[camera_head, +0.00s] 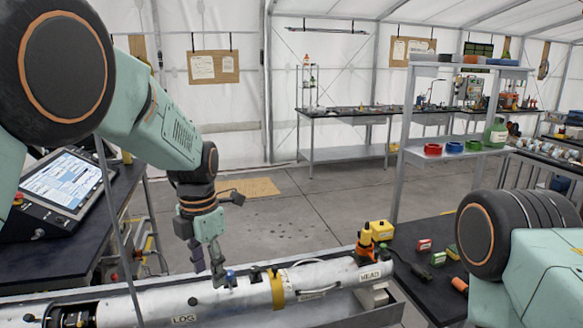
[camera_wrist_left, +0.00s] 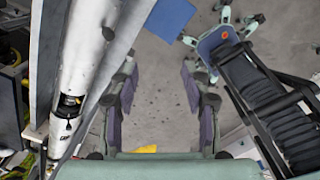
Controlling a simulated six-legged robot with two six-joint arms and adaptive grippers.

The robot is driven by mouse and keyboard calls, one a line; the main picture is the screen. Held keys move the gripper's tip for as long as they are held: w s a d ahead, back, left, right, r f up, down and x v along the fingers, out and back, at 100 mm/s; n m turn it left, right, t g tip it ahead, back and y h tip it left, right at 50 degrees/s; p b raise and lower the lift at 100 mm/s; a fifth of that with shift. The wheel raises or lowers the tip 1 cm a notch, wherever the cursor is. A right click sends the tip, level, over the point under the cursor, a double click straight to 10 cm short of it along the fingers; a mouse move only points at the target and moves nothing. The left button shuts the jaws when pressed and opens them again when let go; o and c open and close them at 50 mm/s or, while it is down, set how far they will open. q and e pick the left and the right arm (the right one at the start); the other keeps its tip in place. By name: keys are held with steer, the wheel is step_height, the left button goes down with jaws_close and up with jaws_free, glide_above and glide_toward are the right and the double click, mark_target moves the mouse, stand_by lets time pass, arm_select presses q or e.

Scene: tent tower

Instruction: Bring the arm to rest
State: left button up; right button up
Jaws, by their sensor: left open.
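My left arm comes in from the left in the head view and hangs down at its end. My left gripper (camera_head: 207,268) is just above the near table's long silver cylinder (camera_head: 230,298), by its far side; I cannot tell if they touch. The cylinder (camera_wrist_left: 82,62) runs along the left there, beside the fingers. My right arm's joint shows at the right of the head view; its gripper is out of frame.
The cylinder has a yellow band (camera_head: 276,288) and lies in a metal trough. A tablet screen (camera_head: 62,182) stands at left. Small red and yellow blocks (camera_head: 424,245) lie on the dark tabletop at right. A shelf (camera_head: 455,157) with coloured rings stands behind.

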arm_select(q)
steer(key=s+a+f+m+b, duration=0.2)
steer(key=s+f+m+b, duration=0.15)
steer(key=f, duration=0.65)
steer(key=s+a+f+m+b, duration=0.1)
steer(key=s+f+m+b, duration=0.3)
steer(key=f, duration=0.7)
steer(key=s+a+f+m+b, duration=0.2)
steer(key=s+f+m, duration=0.25)
steer(key=f, duration=0.55)
steer(key=s+f+m+b, duration=0.5)
steer(key=s+f+m, duration=0.3)
steer(key=s, duration=0.5)
steer(key=s+a+f+m+b, duration=0.1)
steer(key=s+f+m+b, duration=0.5)
steer(key=s+f, duration=0.3)
steer(key=s+m, duration=0.1)
steer(key=s, duration=0.3)
steer(key=shift+a+f+m+b, duration=0.25)
steer(key=shift+f+m+b, duration=0.05)
steer(key=shift+f+m, duration=0.1)
steer(key=shift+r, duration=0.1)
steer(key=shift+c, duration=0.2)
